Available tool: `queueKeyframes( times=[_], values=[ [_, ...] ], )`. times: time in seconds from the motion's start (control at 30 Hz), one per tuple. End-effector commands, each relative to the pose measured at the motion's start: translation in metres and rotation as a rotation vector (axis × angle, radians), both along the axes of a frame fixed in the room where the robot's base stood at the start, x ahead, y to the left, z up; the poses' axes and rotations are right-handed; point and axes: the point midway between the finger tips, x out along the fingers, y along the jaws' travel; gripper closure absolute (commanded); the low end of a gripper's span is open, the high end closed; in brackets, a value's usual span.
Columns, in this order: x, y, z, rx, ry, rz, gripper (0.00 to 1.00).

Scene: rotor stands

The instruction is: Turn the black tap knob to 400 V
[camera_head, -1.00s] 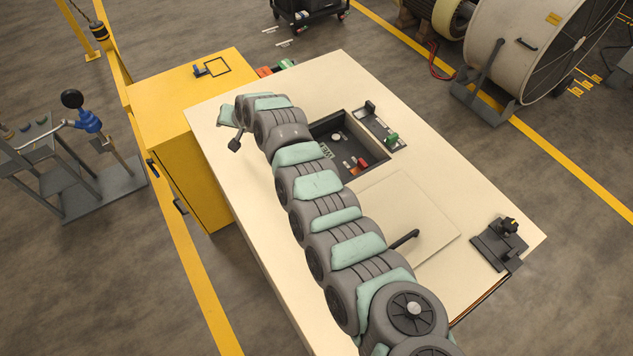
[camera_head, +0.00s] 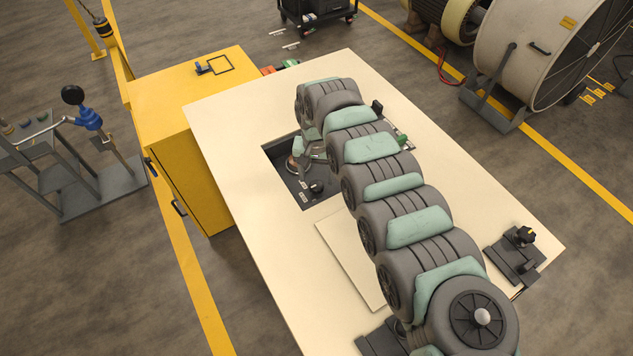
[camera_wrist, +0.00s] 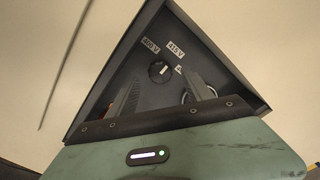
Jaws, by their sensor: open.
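The black tap knob (camera_wrist: 160,71) is round with a pale mark and sits on the dark panel floor of a recess. In the wrist view, a "400 V" label (camera_wrist: 151,46) is at its upper left and a "415 V" label (camera_wrist: 176,48) at its upper right. A third label (camera_wrist: 180,68) is partly hidden by a finger. The exact aim of the pale mark is hard to tell. My gripper (camera_wrist: 163,78) is open, and the knob shows between its fingers, apparently apart from them. In the head view the knob (camera_head: 317,187) is near the recess's front corner.
The recess (camera_head: 270,152) has walls close around my gripper. A round light-rimmed part (camera_wrist: 187,95) is partly behind the right finger. A flat cover (camera_head: 345,260) lies on the cream tabletop (camera_head: 230,140). A black-knobbed fixture (camera_head: 518,250) stands at the right edge.

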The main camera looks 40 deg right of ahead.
Motion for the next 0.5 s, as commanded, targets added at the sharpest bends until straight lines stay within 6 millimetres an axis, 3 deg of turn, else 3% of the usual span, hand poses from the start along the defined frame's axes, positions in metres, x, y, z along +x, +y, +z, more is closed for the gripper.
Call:
queueKeyframes(
  times=[0.2,0.5],
  values=[
    [0.001,0.001,-0.029,0.001,-0.002,0.002,0.41],
    [0.0,-0.001,-0.035,-0.002,-0.001,0.001,0.41]
  ],
)
